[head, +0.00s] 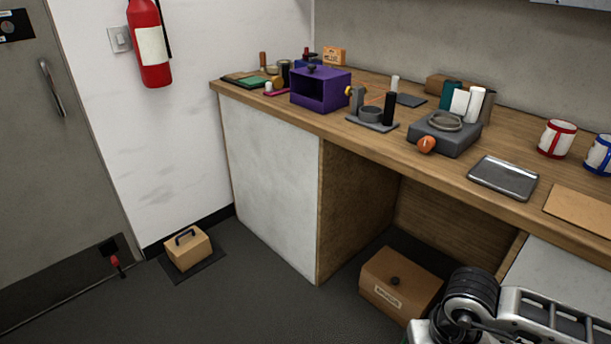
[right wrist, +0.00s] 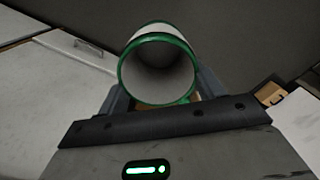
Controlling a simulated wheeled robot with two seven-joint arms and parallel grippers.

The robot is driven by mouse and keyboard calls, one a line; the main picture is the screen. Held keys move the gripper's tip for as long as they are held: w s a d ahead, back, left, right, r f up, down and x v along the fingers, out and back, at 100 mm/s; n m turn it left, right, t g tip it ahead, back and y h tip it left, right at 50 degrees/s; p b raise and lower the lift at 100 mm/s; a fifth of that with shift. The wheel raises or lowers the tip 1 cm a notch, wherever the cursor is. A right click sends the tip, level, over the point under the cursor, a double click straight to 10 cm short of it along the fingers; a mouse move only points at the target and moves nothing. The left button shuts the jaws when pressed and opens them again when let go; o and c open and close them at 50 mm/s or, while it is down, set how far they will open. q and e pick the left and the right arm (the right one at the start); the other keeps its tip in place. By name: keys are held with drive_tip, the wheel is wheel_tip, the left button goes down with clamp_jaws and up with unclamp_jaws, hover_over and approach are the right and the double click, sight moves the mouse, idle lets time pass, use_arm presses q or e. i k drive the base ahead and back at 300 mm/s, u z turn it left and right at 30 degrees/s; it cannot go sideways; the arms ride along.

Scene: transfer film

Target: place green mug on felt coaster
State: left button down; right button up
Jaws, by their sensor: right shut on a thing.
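The green mug (right wrist: 158,68), white with a green rim, shows in the right wrist view with its open mouth toward the camera. My right gripper (right wrist: 163,92) is shut on it, with grey fingers on both sides. The mug and the right gripper's fingers do not show in the head view. I cannot pick out the felt coaster for certain. A small dark flat square (head: 411,100) lies toward the back of the wooden counter. My left gripper is in neither view.
The wooden counter (head: 360,139) holds a purple box (head: 322,92), a grey device (head: 447,138), a metal tray (head: 503,178), and a red-and-white mug (head: 557,139) and a blue-and-white mug (head: 600,156) at right. A cardboard box (head: 398,285) sits on the floor below.

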sight(258, 79)
drive_tip(key=u, duration=0.7)
drive_tip(key=i, duration=1.85)
drive_tip(key=u, duration=0.3)
